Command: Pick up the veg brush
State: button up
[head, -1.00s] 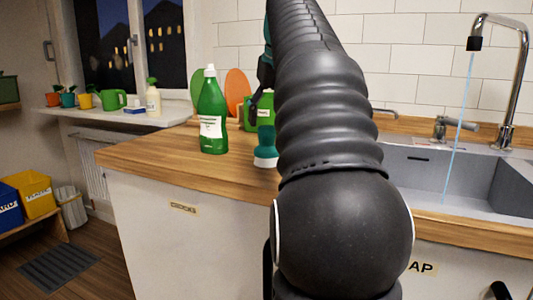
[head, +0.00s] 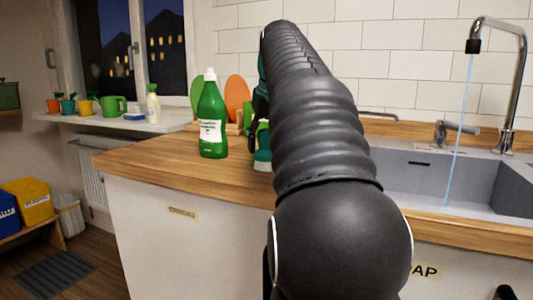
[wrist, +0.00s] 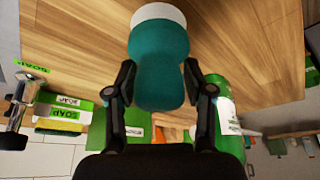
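The veg brush, teal with a white base, stands upright on the wooden counter (head: 150,160). In the head view the brush (head: 262,153) shows beside the green bottle, partly hidden by my arm. In the wrist view the brush (wrist: 159,62) fills the top middle. My gripper (wrist: 160,66) is open, with one finger on each side of the teal body. The fingertips are very close to its sides; I cannot tell if they touch. In the head view my arm hides most of the gripper.
A green bottle (head: 212,120) stands just left of the brush; it also shows close to the right finger in the wrist view (wrist: 229,125). Green and orange boards (head: 237,95) stand behind. The sink (head: 430,180) with running water is at right. The counter's front left is clear.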

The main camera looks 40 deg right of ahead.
jog(key=c, duration=0.7)
jog(key=shift+r, duration=0.15)
jog(key=shift+r, duration=0.2)
notch_tip(320, 180, up, 4)
jog(key=shift+w+f+p, duration=0.1)
jog(key=shift+p, duration=0.95)
jog(key=s+d+r+p, duration=0.1)
jog(key=s+d+r, duration=0.5)
jog(key=s, duration=0.3)
jog(key=shift+s+d+r, duration=0.15)
jog(key=shift+d+r, duration=0.15)
jog(key=shift+d, duration=0.35)
